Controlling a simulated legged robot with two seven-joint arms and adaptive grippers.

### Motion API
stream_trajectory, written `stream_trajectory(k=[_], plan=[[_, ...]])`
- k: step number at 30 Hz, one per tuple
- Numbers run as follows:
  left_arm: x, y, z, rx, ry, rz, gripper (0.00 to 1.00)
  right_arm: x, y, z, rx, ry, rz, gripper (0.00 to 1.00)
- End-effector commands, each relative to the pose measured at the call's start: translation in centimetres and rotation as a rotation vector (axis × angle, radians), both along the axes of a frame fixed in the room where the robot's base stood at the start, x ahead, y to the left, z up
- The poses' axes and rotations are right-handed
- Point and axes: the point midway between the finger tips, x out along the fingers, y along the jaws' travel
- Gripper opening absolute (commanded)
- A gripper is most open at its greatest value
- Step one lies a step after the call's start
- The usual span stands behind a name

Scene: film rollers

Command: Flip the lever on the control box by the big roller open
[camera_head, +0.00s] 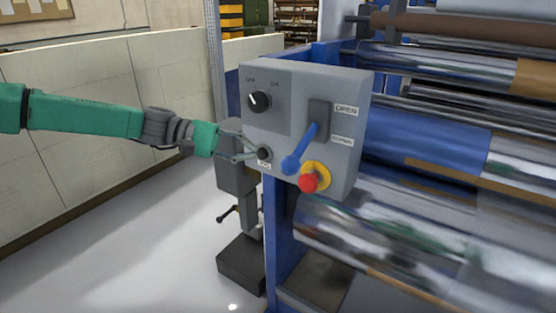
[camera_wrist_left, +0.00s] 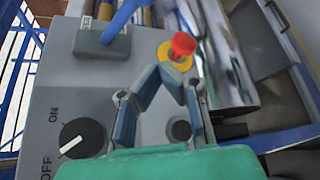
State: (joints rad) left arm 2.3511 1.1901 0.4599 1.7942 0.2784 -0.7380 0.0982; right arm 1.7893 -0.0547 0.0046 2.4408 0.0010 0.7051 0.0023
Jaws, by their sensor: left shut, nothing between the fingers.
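The grey control box (camera_head: 345,90) is mounted on the blue machine frame, and its face also fills much of the left wrist view (camera_wrist_left: 60,95). Its lever has a blue handle (camera_head: 302,147) on a dark grey mount (camera_head: 320,112); the handle slants down and to the left, with a round knob at its end. The blue handle (camera_wrist_left: 122,18) also shows at the top of the left wrist view. My left gripper (camera_head: 252,155) is shut and empty, in front of the lower left of the box by a small black button (camera_head: 264,153). It is left of the lever and apart from it.
A red emergency button (camera_head: 308,183) on a yellow ring sits just below the lever knob. A black rotary dial (camera_head: 259,100) is at the upper left of the box. Shiny rollers (camera_head: 430,140) lie to the right. Open floor (camera_head: 150,220) lies below my left arm.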

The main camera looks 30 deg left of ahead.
Motion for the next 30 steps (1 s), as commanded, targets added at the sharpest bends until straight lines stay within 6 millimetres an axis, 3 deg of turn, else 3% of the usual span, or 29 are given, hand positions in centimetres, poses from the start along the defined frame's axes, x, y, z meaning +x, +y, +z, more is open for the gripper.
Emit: stream_trajectory(k=[5, 16, 22, 30], plan=[[0.7, -2.0, -0.8, 0.002, 0.004, -0.004, 0.0, 0.0, 0.0, -0.3, 0.0, 0.0, 0.0, 0.4], [3.6, -9.0, -2.7, 0.001, 0.004, -0.005, 0.0, 0.0, 0.0, -0.9, 0.0, 0.0, 0.0, 0.4], [0.9, -9.0, -0.7, -0.002, -0.002, 0.0, 0.0, 0.0, 0.0, 0.4, 0.0, 0.0, 0.0, 0.4], [0.1, -9.1, -0.5, -0.001, 0.001, -0.001, 0.0, 0.0, 0.0, 0.6, 0.0, 0.0, 0.0, 0.4]])
